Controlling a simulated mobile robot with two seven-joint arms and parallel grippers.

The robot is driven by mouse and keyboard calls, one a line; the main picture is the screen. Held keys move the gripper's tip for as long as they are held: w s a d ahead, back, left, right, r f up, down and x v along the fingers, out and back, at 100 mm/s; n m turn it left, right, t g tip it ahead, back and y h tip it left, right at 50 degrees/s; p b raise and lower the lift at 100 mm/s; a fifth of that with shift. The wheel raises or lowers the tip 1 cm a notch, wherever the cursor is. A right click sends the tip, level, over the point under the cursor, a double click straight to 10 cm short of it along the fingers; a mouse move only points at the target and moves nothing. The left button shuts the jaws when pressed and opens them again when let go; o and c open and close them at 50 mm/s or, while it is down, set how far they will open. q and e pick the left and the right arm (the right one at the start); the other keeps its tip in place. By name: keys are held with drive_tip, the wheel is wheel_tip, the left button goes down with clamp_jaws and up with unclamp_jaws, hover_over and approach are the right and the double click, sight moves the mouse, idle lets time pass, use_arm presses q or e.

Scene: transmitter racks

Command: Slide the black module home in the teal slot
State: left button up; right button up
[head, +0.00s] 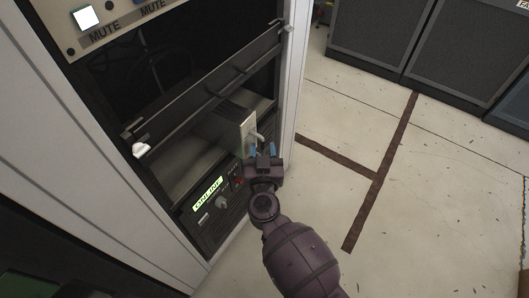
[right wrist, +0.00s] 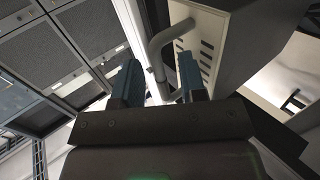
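The module (head: 246,130) has a dark top and a pale front panel with a bent grey handle. It sits in an open rack bay, its front toward my right gripper. In the right wrist view its pale vented front (right wrist: 205,42) and grey handle (right wrist: 158,52) show close up. My right gripper (head: 263,150) is at the handle. Its two blue fingertips (right wrist: 158,80) are apart, with the handle's bar seen between them; I cannot tell whether they touch it. No teal slot marking is clearly visible. My left gripper is out of view.
A display unit with knob (head: 208,194) sits below the bay. A black rail panel (head: 215,85) crosses above it, with a white piece (head: 140,149) at its left end. The pale rack side post (head: 296,90) stands right of the bay. Open floor (head: 430,200) lies right.

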drive_tip(key=shift+w, duration=0.35)
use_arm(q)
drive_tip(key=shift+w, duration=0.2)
use_arm(e)
drive_tip(key=shift+r, duration=0.1)
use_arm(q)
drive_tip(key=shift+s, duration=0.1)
use_arm(e)
clamp_jaws()
idle(0.7)
